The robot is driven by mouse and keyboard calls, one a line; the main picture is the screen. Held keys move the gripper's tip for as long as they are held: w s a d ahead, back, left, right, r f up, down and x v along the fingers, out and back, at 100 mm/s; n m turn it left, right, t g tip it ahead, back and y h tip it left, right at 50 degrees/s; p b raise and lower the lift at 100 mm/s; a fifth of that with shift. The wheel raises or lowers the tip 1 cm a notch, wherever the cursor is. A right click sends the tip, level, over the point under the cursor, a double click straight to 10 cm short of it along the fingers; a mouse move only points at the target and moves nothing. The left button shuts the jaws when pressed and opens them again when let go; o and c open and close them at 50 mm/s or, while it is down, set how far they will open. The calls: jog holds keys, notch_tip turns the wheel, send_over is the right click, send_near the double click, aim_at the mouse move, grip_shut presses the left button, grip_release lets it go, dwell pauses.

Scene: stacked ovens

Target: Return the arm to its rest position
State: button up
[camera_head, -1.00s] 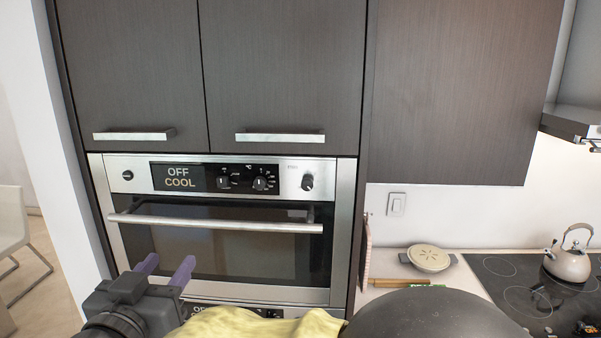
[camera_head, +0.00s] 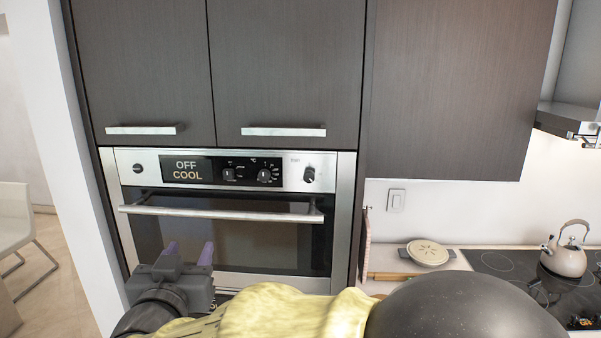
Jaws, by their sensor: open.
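My gripper (camera_head: 188,252) is at the lower left, with two purple fingertips spread apart and nothing between them. It stands in front of the upper oven's dark glass door (camera_head: 235,240). My own yellow and black arm runs along the bottom edge toward the right. The upper oven (camera_head: 328,172) is shut, and its display reads OFF COOL. The lower oven is almost wholly hidden behind my arm and gripper.
The oven's handle bar (camera_head: 220,214) juts out above my gripper. Dark cupboards (camera_head: 285,70) are above. A white chair (camera_head: 14,218) is far left.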

jog(key=w+d+f+n+g+y+b, duration=0.1)
jog(key=w+d+f+g, duration=0.25)
jog(key=d+f, duration=0.45)
jog(key=w+d+f+n+g+y+b, duration=0.1)
jog(key=w+d+f+g, duration=0.25)
jog(key=d+f, duration=0.5)
jog(key=s+d+f+m+g+h, duration=0.1)
jog(key=s+d+f+g, duration=0.3)
jog(key=s+d+f, duration=0.2)
jog(key=s+d+f+m+g+h, duration=0.1)
jog(key=s+d+f+g+h, duration=0.1)
jog(key=s+d+f+g, duration=0.2)
jog(key=s+d+f, duration=0.3)
jog(key=s+d, duration=0.2)
jog(key=d, duration=0.2)
jog(key=shift+d, duration=0.2)
